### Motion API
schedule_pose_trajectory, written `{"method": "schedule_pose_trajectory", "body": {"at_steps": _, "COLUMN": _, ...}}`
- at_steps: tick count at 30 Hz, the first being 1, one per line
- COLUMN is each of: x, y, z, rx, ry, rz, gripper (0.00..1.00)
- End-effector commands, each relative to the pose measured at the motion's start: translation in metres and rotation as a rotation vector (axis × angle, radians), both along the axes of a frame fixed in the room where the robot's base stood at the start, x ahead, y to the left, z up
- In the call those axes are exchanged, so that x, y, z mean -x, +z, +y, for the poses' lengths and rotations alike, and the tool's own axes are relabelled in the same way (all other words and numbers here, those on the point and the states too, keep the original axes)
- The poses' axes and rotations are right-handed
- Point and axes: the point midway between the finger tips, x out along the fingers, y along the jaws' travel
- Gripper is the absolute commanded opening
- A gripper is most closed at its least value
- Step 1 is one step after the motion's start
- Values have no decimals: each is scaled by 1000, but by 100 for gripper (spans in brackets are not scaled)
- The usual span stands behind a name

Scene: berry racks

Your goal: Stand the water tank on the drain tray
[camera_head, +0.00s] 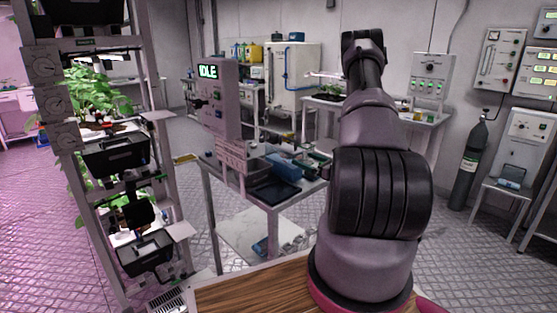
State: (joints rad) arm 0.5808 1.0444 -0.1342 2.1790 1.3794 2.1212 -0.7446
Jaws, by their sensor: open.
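A dark flat tray (272,191) lies on the front part of the grey work table; it may be the drain tray. I cannot tell for sure which thing is the water tank. Black box-shaped containers sit in the rack at left, one on the middle level (115,158) and one lower down (146,256). A blue object (284,168) lies on the table behind the dark tray. My arm rises at right of centre and hides part of the table's right side and the room behind. My gripper is not visible.
The rack (62,130) with plants stands close at left. A grey panel reading IDLE (216,100) stands at the work table's back left. A wooden surface (255,292) is right in front. A gas cylinder (470,160) stands at right. Floor is open between the rack and table.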

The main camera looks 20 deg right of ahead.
Motion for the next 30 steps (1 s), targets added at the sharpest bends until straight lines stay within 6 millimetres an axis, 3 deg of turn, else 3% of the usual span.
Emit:
{"method": "schedule_pose_trajectory", "body": {"at_steps": 5, "x": -6, "y": -10, "z": -5, "rx": -5, "ry": -31, "rz": 6, "gripper": 100}}
{"method": "schedule_pose_trajectory", "body": {"at_steps": 12, "x": -41, "y": -9, "z": 9, "rx": -3, "ry": -29, "rz": 5, "gripper": 100}}
{"method": "schedule_pose_trajectory", "body": {"at_steps": 30, "x": -97, "y": -9, "z": 35, "rx": -6, "ry": -30, "rz": 5, "gripper": 100}}
